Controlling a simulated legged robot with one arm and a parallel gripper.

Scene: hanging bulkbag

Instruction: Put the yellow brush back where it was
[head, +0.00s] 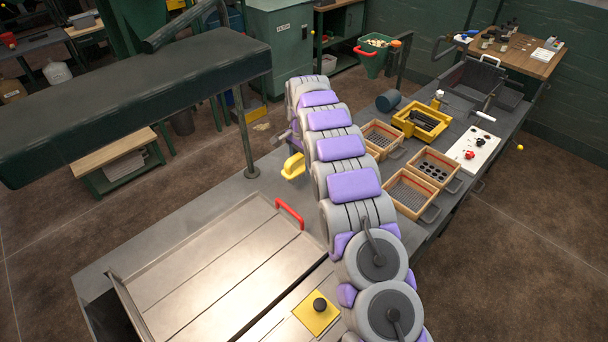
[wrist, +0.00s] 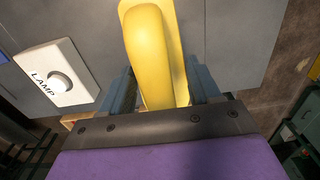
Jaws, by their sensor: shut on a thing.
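The yellow brush (wrist: 150,50) fills the middle of the wrist view. Its smooth, rounded yellow body lies between the blue-grey fingers of my gripper (wrist: 155,88), which is shut on it. In the head view the brush (head: 293,166) shows as a small yellow shape left of my arm, above the grey bench. My gripper (head: 291,146) there is mostly hidden behind my arm links. The brush's bristles cannot be made out, and I cannot tell whether it touches the bench.
A white LAMP switch box (wrist: 60,75) is left of the brush in the wrist view. A post (head: 245,130) and dark beam (head: 130,95) stand left. Sieve trays (head: 408,193), a yellow tray (head: 422,120) and a green hopper (head: 372,57) are right of my arm.

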